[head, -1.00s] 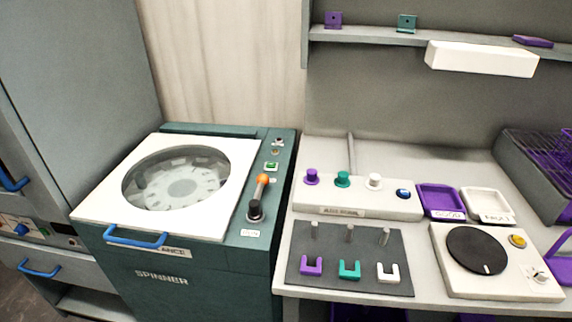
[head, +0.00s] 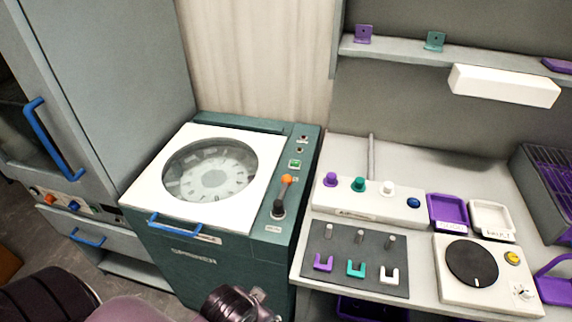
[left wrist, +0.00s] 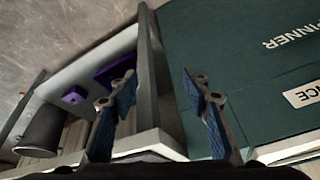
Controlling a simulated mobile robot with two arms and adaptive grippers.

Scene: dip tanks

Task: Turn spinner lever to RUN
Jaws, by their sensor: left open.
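The spinner (head: 182,262) is a dark green cabinet with a white lid, a round window and a blue handle. It stands left of the workbench in the head view. Its lever (head: 286,181) has an orange knob on a short stem, rising from a black hub (head: 278,208) on the right strip of the top. The knob points away, toward the back. A small label, too small to read, lies in front of the hub. My left gripper (left wrist: 158,88) is open and empty in the left wrist view, before the spinner's front, apart from the lever. In the head view its fingertips are out of frame.
The workbench (head: 325,283) beside the spinner carries knobs, a dark peg mat (head: 345,238), trays and a round black turntable (head: 472,263). A grey cabinet (head: 105,80) with blue handles stands at left. The space above the spinner's top is clear.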

